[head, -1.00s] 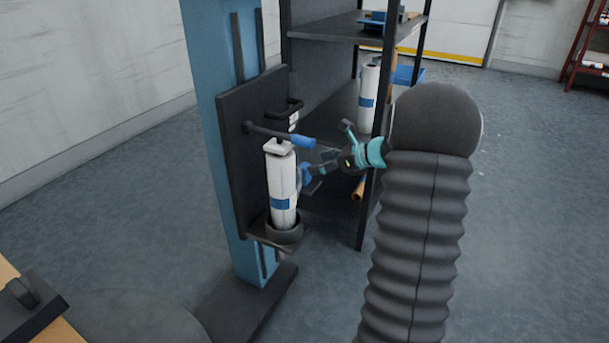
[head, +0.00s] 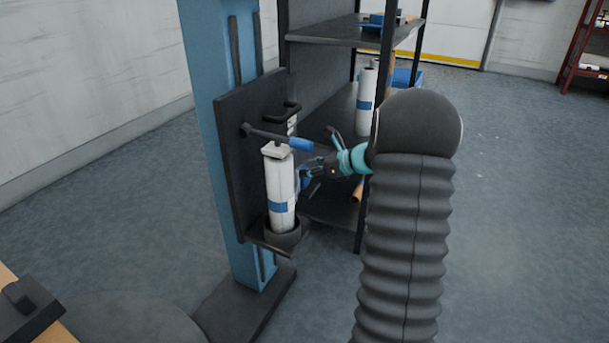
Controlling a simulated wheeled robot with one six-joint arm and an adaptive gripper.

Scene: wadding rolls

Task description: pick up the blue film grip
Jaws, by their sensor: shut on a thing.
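The blue film grip (head: 304,171) is a small blue piece at the right side of a white roll (head: 281,184) with a blue band. The roll stands upright in a dark cup (head: 284,236) on the stand's black plate. My gripper (head: 307,180) comes in from the right and is shut on the film grip. Its fingers cover much of the grip, and whether the grip still touches the roll cannot be told.
A dark lever with a blue end (head: 300,145) sticks out just above my gripper. A blue column (head: 240,215) carries the plate. A dark shelf (head: 332,34) behind holds another white roll (head: 365,102). Open floor lies at the right.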

